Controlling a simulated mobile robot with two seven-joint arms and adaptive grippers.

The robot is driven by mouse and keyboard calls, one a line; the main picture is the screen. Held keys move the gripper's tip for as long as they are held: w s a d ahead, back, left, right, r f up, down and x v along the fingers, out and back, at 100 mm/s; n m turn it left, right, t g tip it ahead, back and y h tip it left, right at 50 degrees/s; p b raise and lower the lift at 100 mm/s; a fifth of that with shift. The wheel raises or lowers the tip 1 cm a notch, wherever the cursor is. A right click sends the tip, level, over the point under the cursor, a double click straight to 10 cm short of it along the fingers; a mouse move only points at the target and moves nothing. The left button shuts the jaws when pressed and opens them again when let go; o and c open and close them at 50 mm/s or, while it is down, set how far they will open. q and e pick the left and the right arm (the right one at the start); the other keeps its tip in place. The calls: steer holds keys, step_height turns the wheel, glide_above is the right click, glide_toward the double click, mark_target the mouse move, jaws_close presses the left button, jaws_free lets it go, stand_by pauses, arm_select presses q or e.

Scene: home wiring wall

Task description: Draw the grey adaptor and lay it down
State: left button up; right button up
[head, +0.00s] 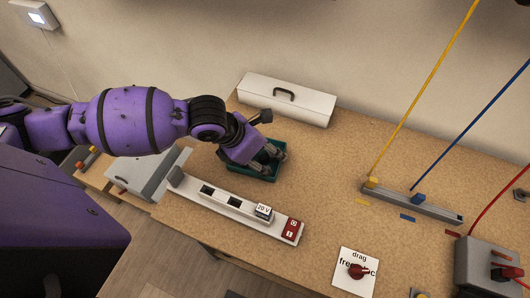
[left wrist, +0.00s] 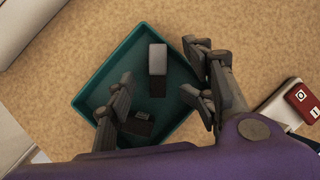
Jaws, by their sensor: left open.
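A light-grey block with a dark end, which looks like the grey adaptor (left wrist: 157,60), is in the teal tray (left wrist: 92,80) in the left wrist view. It is between my open left gripper's fingers (left wrist: 162,82), and I see no finger closed on it. A dark block (left wrist: 138,124) is also in the tray, partly covered by a finger. In the head view my left gripper (head: 271,155) is over the tray (head: 249,172), and hides most of its inside. The white socket strip (head: 220,204) holds a block marked 20 V (head: 264,212). My right gripper is out of view.
A red switch (head: 292,229) is at the strip's right end. A white toolbox (head: 287,100) stands behind the tray. A grey rail (head: 415,203) with yellow and blue cords, a lettered card with a red knob (head: 356,271) and a grey box are at right. The bench middle is clear.

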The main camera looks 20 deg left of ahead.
arm_select(q)
steer(key=shift+s+r, duration=0.15)
steer(key=v, duration=1.1)
steer(key=shift+a+r, duration=0.15)
steer(key=shift+r, duration=0.1)
steer(key=shift+s+a, duration=0.1)
stand_by(0.3)
